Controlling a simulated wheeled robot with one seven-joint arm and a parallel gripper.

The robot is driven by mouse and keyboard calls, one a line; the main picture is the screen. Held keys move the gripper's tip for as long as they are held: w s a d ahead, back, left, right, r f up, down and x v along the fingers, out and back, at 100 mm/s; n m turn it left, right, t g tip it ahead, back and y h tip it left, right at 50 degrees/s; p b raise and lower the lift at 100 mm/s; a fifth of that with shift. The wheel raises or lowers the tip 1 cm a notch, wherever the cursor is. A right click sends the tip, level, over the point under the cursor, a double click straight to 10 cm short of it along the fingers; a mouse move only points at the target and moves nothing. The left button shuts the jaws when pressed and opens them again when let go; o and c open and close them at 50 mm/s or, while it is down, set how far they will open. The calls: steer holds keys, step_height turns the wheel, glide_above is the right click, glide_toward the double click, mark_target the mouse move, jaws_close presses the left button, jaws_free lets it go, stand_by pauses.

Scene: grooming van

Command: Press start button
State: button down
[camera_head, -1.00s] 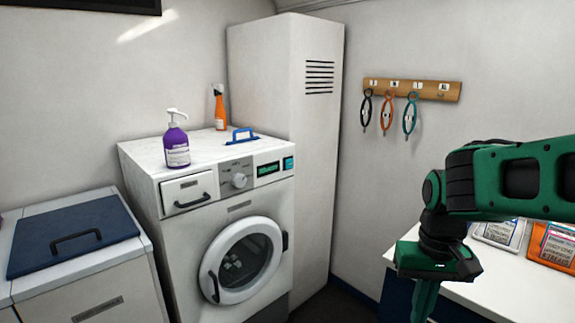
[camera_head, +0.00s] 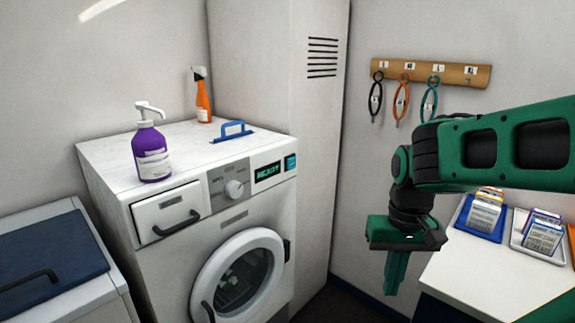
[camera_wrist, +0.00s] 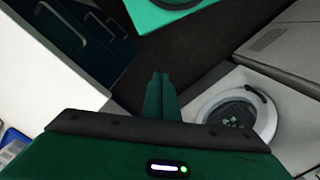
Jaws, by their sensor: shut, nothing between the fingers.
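The start button is most likely the small teal square (camera_head: 290,162) at the right end of the washing machine's control panel, beside a display (camera_head: 267,172) that reads READY. The washing machine (camera_head: 146,262) is white with its round door closed. The door also shows in the wrist view (camera_wrist: 238,115). My gripper (camera_head: 394,290) is to the right of the machine, pointing down, well apart from the button. In the wrist view my gripper's fingers (camera_wrist: 161,80) are together with nothing between them. The button is not visible in the wrist view.
A white counter (camera_head: 470,265) with card trays is at right. Loops hang from a wooden rack (camera_head: 430,71).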

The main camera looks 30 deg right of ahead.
steer(key=w+d+r+m+t+h, duration=0.1)
steer(key=w+d+r+m+t, duration=0.1)
steer(key=w, duration=1.1)
steer(key=w+d+r+m+t+h, duration=0.1)
steer(key=w+d+m+t, duration=0.3)
steer(key=w, duration=0.9)
steer(key=w+d+r+m+t+h, duration=0.1)
steer(key=w+d+r+m+t, duration=0.2)
steer(key=w, duration=1)
steer(key=m+t, duration=0.2)
steer(key=m, duration=0.2)
steer(key=shift+w, duration=0.25)
glide_toward(296, 167)
steer(key=shift+s+f+x, duration=0.1)
steer(key=shift+f+x, duration=0.05)
steer(key=shift+x, duration=0.85)
steer(key=shift+s+f+x, duration=0.15)
steer(key=shift+x, duration=0.9)
steer(key=shift+w, duration=0.1)
steer(key=shift+w+a+r, duration=0.1)
steer(key=shift+w, duration=0.1)
